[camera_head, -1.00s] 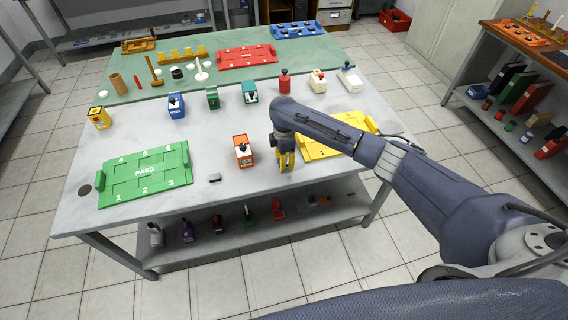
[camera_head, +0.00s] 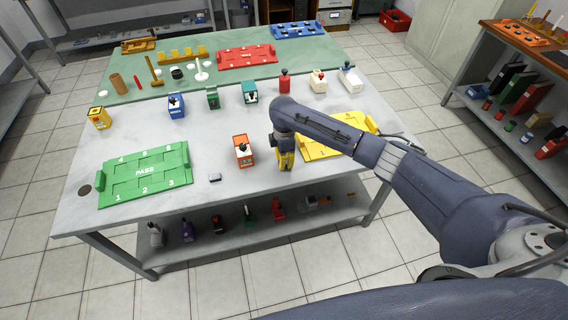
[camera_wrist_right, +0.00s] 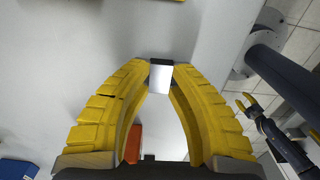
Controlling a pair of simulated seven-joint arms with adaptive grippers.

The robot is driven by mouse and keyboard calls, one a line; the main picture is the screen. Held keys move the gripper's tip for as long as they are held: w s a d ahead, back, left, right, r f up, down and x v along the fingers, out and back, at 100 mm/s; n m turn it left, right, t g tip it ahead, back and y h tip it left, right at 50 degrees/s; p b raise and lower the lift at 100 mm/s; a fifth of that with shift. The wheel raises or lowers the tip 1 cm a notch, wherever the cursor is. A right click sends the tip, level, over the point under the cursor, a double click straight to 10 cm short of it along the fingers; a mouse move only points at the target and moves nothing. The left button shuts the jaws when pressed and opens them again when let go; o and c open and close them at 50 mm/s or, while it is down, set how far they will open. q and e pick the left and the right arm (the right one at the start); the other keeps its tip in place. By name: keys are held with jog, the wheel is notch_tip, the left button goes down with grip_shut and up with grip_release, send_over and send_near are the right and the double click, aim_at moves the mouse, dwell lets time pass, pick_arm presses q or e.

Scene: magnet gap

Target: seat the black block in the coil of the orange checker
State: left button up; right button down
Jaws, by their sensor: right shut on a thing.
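The orange checker (camera_head: 243,152) stands upright on the grey table, with a dark part on its top. In the right wrist view only part of an orange body (camera_wrist_right: 133,143) shows beyond the fingers. My right gripper (camera_head: 286,162) is just right of the checker, apart from it. Its yellow fingertips are shut on a small block (camera_wrist_right: 160,76) with dark edges and a bright, pale face. The head view hides this block. A small dark block (camera_head: 214,177) lies on the table left of the checker. My left gripper (camera_wrist_right: 244,101) shows small in the right wrist view, fingers apart and empty.
A green PASS tray (camera_head: 145,172) lies at the left and a yellow tray (camera_head: 318,150) behind my right arm. A blue checker (camera_head: 176,105), a green one (camera_head: 213,98) and others stand in a row farther back. The table around the orange checker is mostly clear.

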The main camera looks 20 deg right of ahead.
jog(key=shift+r, duration=2.5)
